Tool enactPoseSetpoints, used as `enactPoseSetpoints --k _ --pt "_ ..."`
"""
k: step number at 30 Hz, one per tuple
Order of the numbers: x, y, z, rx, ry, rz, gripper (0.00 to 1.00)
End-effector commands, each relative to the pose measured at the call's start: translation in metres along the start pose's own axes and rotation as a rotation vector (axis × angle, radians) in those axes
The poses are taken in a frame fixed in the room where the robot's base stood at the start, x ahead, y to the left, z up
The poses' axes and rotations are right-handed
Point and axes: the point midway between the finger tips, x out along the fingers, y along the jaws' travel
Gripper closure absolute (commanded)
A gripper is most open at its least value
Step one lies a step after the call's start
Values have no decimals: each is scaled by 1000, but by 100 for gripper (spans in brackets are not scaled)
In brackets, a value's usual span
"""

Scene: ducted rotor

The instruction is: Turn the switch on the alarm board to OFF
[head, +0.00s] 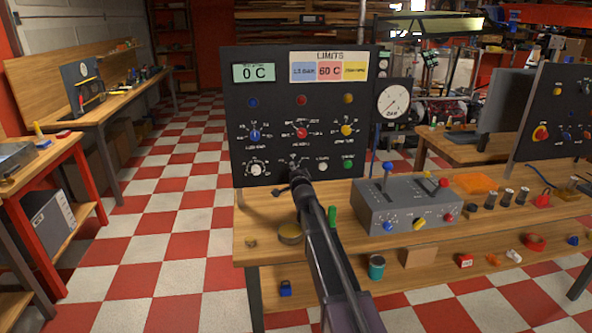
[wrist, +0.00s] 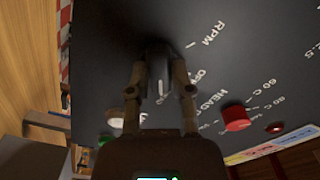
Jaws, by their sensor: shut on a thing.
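The black alarm board (head: 280,80) stands upright on the wooden bench, with a "0 C" display, a "LIMITS" panel and rows of coloured knobs. My gripper (head: 298,178) is at its lower row, between a white knob on the left and a pale button on the right. In the wrist view my gripper (wrist: 160,75) is shut on a dark switch knob (wrist: 158,58) with a white pointer line. Part of the word OFF shows just right of it, with RPM and HEAD labels near. My arm hides the switch in the head view, and I cannot tell its exact setting.
A red knob (wrist: 236,118) sits right of my fingers in the wrist view. A grey control box (head: 408,205) and a round gauge (head: 393,101) stand right of my arm. A round tin (head: 291,233) lies close to my arm on the bench (head: 262,215).

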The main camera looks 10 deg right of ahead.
Motion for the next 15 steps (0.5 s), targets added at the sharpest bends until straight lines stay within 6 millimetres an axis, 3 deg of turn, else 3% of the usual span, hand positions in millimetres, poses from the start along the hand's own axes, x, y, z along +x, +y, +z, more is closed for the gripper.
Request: enactPoseSetpoints --k 1,15 --pt "0 4 -7 17 7 3 100" --pt "0 0 -1 -96 4 -2 100"
